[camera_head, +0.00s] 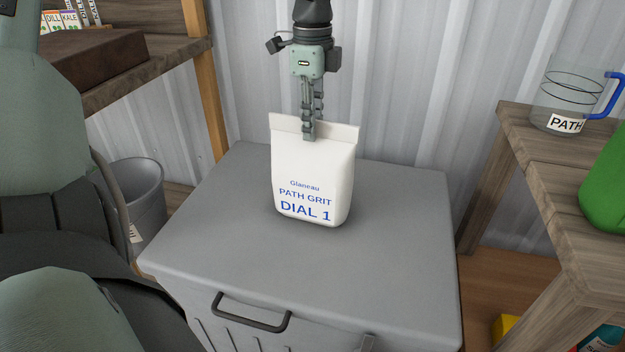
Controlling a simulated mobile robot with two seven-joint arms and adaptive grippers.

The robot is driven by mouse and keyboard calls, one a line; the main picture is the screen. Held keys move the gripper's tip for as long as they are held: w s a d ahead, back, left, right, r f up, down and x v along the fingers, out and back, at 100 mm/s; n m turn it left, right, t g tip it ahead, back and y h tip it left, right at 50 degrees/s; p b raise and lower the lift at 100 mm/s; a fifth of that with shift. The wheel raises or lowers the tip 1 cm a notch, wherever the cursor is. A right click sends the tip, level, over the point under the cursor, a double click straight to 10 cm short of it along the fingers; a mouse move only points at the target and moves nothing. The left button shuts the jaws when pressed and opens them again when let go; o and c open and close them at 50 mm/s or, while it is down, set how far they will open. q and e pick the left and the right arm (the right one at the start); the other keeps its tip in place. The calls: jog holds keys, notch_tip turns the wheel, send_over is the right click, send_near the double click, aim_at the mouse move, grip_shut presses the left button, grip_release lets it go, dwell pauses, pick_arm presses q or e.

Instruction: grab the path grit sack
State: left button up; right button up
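The path grit sack (313,182) is white with blue lettering reading "PATH GRIT DIAL 1". It stands upright on the grey lid of a storage box (400,215). My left gripper (309,134) points straight down at the sack's folded top edge. One finger shows in front of the top flap, and the other is largely hidden behind it. The fingers are close together and look shut on the flap. I cannot see any clear gap under the sack. My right gripper is not in view.
A grey bucket (138,200) stands left of the box, below a wooden shelf with seed packets. A wooden bench (525,150) on the right bears a clear jug (570,95) labelled "PATH" and a green object (608,185). The lid around the sack is clear.

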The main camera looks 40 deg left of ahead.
pick_arm(q)
grip_shut()
jog(key=shift+w+r, duration=0.1)
jog(key=shift+r, duration=0.1)
